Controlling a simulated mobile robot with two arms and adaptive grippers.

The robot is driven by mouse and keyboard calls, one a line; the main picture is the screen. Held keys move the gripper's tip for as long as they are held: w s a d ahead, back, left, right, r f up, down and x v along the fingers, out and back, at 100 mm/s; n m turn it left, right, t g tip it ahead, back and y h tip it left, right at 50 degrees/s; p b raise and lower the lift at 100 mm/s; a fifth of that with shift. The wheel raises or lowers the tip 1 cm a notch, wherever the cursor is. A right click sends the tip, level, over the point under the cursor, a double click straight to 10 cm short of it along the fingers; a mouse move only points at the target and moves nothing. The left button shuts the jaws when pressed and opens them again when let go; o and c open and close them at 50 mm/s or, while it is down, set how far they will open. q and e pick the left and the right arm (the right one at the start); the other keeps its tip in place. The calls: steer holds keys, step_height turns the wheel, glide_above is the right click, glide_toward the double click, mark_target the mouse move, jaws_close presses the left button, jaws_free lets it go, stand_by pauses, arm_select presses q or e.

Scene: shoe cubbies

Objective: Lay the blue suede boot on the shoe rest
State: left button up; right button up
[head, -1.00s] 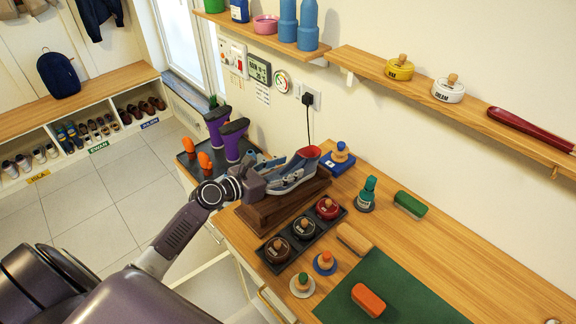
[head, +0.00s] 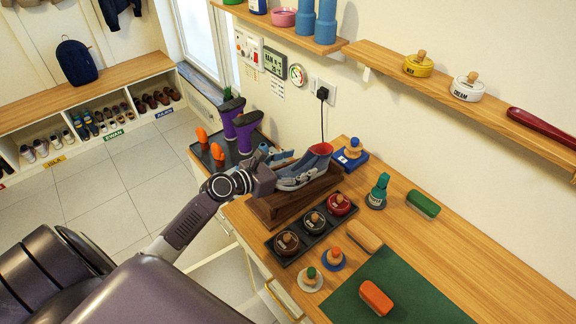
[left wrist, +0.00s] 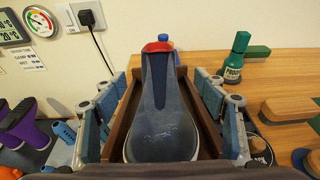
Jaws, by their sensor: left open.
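The blue suede boot (head: 300,172), blue-grey with a red lining at its opening, lies on the dark wooden shoe rest (head: 285,205). Its toe points toward my left gripper (head: 270,169). In the left wrist view the boot (left wrist: 162,110) lies lengthwise between the raised wooden sides of the rest (left wrist: 122,118). My left gripper (left wrist: 163,112) is open, with one finger on each side of the boot's toe end and a gap to the boot on both sides. The boot's underside is hidden. My right gripper is not in view.
Purple boot shapers (head: 246,130) stand behind left. A wall shelf (head: 450,101) runs above. A green mat (head: 400,285) lies in front.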

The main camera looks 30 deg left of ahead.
arm_select(q)
steer(key=v, duration=1.1)
steer(key=shift+s+a+r, duration=0.15)
steer(key=shift+s, duration=0.15)
